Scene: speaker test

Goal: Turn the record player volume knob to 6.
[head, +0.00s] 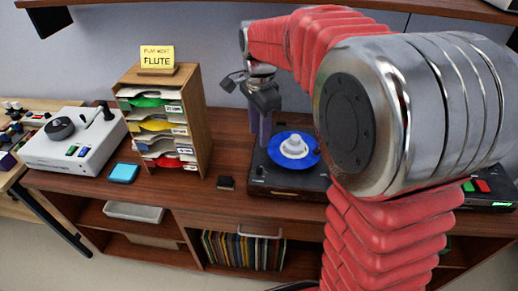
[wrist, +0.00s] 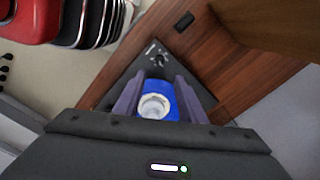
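The record player (head: 284,186) is a black box on the wooden cabinet, partly hidden behind my arm. A blue record (head: 278,158) with a white round piece (head: 293,146) at its centre lies on it. In the wrist view the dark knob (wrist: 158,60) sits near a corner of the player, with small white markings beside it. My gripper (head: 259,140) points down over the player's left part. In the wrist view my gripper (wrist: 158,82) has its two purple fingers apart, with the blue record and white piece showing between them. The knob lies just beyond the fingertips, untouched; its setting is unreadable.
A wooden sorter (head: 198,122) with coloured sleeves and a yellow "PLAY NEXT FLUTE" sign (head: 157,59) stands left of the player. A small black block (head: 226,183) lies between them. A white device (head: 76,142) and blue square (head: 123,173) are farther left. Records (head: 243,250) fill a lower shelf.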

